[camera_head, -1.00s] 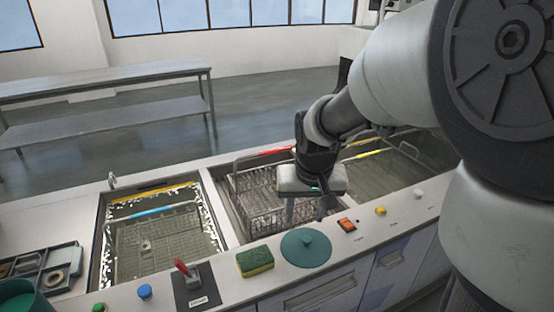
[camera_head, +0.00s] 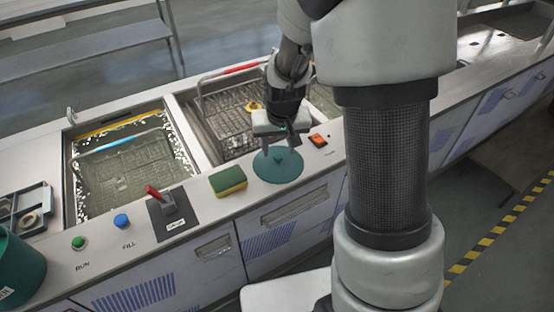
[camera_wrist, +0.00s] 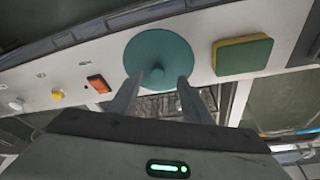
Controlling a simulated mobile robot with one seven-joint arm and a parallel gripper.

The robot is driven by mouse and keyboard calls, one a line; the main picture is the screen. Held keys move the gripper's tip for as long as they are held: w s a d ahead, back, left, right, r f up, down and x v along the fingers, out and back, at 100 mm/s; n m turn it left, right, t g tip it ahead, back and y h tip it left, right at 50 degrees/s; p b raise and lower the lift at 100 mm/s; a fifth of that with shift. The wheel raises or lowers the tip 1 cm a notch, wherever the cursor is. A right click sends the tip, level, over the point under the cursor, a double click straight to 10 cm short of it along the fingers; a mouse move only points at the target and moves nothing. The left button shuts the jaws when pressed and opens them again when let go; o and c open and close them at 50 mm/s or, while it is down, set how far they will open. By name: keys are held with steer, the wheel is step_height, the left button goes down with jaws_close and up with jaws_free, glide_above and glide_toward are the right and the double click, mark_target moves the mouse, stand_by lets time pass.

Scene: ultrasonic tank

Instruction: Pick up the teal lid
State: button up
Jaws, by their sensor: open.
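The teal lid (camera_head: 278,166) is a round disc lying flat on the light counter's front strip, right of the sponge. In the wrist view the lid (camera_wrist: 158,50) shows a small round knob (camera_wrist: 157,74) at its middle. My gripper (camera_head: 279,149) is above the lid's back part, fingers pointing down. In the wrist view its two fingertips (camera_wrist: 158,82) appear on either side of the knob, apart from each other with nothing held. I cannot tell how high the fingertips are above the lid.
A green and yellow sponge (camera_head: 228,181) lies just left of the lid. An orange switch (camera_head: 319,140) is close on its right. A red-handled lever (camera_head: 165,203) stands farther left. Behind are tanks with wire baskets (camera_head: 225,110). A teal container (camera_head: 20,268) stands at the far left.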

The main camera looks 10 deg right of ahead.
mark_target(278, 155)
steer(key=shift+w+d+x, duration=0.15)
steer(key=shift+w+x, duration=0.1)
steer(key=shift+x, duration=1.1)
steer(key=shift+w+d+x, duration=0.1)
steer(key=shift+w+x, duration=0.1)
steer(key=shift+x, duration=1.1)
steer(key=shift+r, duration=0.2)
jaws_close()
steer(key=s+r, duration=0.2)
steer(key=r, duration=0.4)
steer(key=s+r+n, duration=0.1)
steer(key=s+r, duration=0.2)
steer(key=r, duration=0.4)
steer(key=shift+s+a+p, duration=0.2)
steer(key=shift+s+p, duration=0.05)
steer(key=shift+p, duration=0.05)
